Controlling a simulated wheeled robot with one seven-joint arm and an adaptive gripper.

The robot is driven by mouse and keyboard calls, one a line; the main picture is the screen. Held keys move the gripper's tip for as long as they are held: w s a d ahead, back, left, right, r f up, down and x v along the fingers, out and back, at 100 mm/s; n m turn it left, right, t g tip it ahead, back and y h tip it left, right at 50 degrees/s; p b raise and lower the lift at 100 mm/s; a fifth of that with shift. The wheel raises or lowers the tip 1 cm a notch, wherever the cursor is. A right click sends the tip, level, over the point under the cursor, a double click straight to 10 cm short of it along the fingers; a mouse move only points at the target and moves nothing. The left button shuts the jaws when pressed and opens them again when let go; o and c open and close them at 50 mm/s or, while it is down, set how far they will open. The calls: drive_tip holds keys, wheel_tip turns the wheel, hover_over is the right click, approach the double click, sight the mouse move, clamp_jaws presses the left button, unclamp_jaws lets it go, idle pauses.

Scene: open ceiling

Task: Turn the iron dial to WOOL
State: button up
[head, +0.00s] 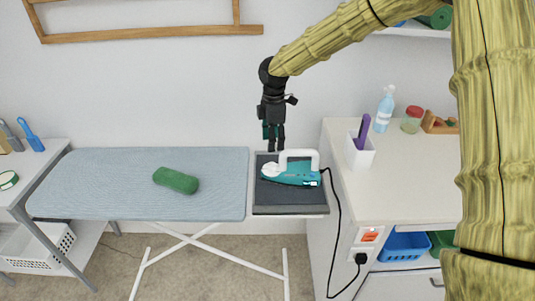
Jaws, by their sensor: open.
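A teal and white iron (296,171) lies on the dark rest (282,200) at the right end of the ironing board. Its dial cannot be made out at this size, nor can any WOOL mark. My gripper (273,145) points down just behind the rest, to the left of the iron's handle and apart from it in the picture. It is open, with nothing seen between the fingers.
A green rolled cloth (176,181) lies on the grey-blue ironing board (110,190). The iron's black cord (337,225) hangs to a socket on the right cabinet. A white holder (359,153), a blue spray bottle (384,110) and a red-lidded jar (412,119) stand on the right counter.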

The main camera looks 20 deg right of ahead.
sight(272, 164)
drive_tip(key=f+p, duration=0.1)
drive_tip(key=f, duration=0.4)
drive_tip(key=f+p, duration=0.1)
drive_tip(key=f, duration=0.4)
drive_tip(key=shift+w+f, duration=0.2)
drive_tip(key=shift+f, duration=0.1)
drive_tip(key=c, duration=1.1)
drive_tip(key=shift+o, duration=0.2)
drive_tip(key=m, duration=0.4)
drive_tip(key=shift+m, duration=0.4)
